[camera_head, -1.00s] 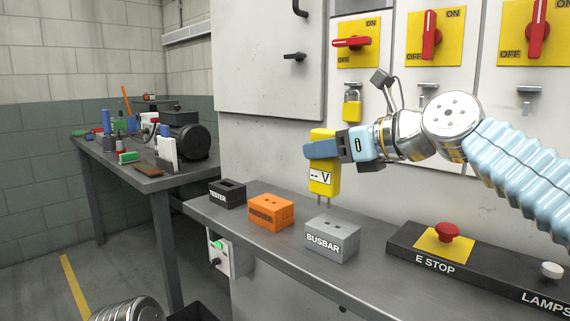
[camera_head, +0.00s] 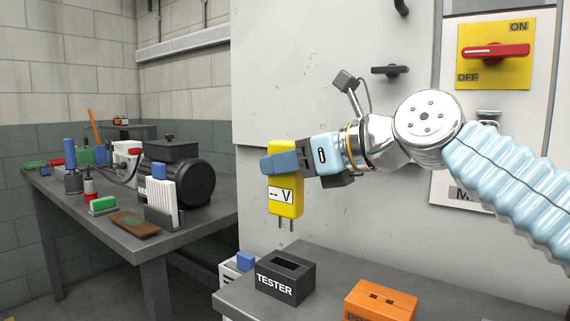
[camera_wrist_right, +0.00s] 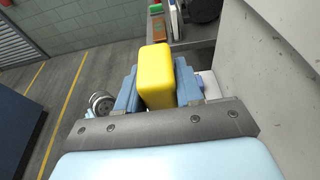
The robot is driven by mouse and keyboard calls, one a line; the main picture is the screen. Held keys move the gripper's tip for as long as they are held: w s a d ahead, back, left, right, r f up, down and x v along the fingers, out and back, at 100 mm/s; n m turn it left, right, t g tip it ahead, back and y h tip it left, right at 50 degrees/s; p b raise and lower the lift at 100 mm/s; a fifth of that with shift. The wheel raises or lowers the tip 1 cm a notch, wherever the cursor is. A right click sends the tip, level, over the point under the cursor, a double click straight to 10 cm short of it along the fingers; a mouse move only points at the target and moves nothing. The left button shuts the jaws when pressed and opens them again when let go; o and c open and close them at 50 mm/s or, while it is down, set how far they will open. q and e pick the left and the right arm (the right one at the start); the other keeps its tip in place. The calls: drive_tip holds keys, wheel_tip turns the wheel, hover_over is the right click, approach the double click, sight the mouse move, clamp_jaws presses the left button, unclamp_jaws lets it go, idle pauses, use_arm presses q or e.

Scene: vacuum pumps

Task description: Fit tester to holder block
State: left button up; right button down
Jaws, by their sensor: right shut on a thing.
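The yellow tester (camera_head: 285,196) has a "-- V" display and two metal prongs pointing down. My right gripper (camera_head: 285,164) is shut on its upper part and holds it upright in the air. The tester also shows between the fingers in the right wrist view (camera_wrist_right: 157,75). The black holder block (camera_head: 284,279), marked TESTER, stands on the grey bench with an open slot in its top. The prongs are above the block and apart from it. My left gripper is not clearly in view.
An orange block (camera_head: 381,299) with slots stands right of the holder on the bench (camera_head: 330,262). A second table (camera_head: 110,222) at the left bears a dark motor (camera_head: 178,170) and several small items. The cabinet wall (camera_head: 330,90) rises behind the bench.

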sight(300, 188)
drive_tip(key=shift+a, duration=0.1)
idle(0.3)
wheel_tip(300, 188, down, 4)
drive_tip(key=b, duration=0.3)
drive_tip(key=shift+f, duration=0.25)
